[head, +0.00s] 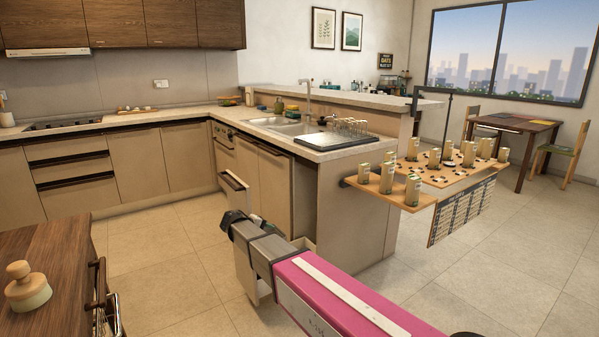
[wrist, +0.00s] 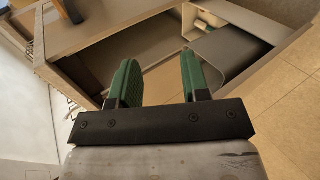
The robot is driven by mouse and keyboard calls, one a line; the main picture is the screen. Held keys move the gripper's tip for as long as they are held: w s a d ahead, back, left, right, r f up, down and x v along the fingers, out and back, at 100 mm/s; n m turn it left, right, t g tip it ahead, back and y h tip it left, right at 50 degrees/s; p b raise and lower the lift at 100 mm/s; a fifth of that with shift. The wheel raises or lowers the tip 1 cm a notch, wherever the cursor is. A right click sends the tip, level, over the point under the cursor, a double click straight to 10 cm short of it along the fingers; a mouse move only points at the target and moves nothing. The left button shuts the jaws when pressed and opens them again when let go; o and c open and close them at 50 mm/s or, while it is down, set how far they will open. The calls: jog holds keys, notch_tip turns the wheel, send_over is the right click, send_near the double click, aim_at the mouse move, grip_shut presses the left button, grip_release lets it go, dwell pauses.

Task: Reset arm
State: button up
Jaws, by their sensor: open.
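My arm, pink with a grey end, reaches up from the lower right of the head view. My gripper (head: 236,220) is at its far end, in front of the sink-side base cabinets. In the wrist view my gripper (wrist: 158,80) has two green-padded fingers standing apart with nothing between them. Beyond the fingers is an open drawer or cabinet compartment (wrist: 145,45) with a dark interior and a grey panel beside it. I cannot tell whether the fingers touch any part of it.
A narrow open drawer (head: 234,188) juts from the cabinets, and another open front (head: 262,290) shows beside my arm. The counter (head: 330,150) holds a sink and glasses. A wooden cabinet (head: 50,280) stands lower left. A hanging shelf (head: 405,193) bears several jars. Floor (head: 165,255) is clear at left.

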jog(key=s+d+f+m+g+y, duration=0.1)
jog(key=s+d+f+g, duration=0.15)
jog(key=d, duration=0.45)
jog(key=s+d+f+m+g+y, duration=0.1)
jog(key=s+d+f, duration=0.1)
jog(key=s+d, duration=0.3)
jog(key=s+d+f+m+g+y, duration=0.1)
jog(key=s+d+f, duration=0.1)
jog(key=d, duration=0.6)
jog(key=s+d+f+m+g+y, duration=0.2)
jog(key=s+d+m+y, duration=0.3)
jog(key=s+d, duration=0.7)
jog(key=s+f+y, duration=0.1)
jog(key=s, duration=0.2)
jog(key=shift+d+f, duration=0.15)
jog(key=shift+d, duration=0.15)
jog(key=shift+a+g, duration=0.1)
jog(key=shift+g, duration=0.15)
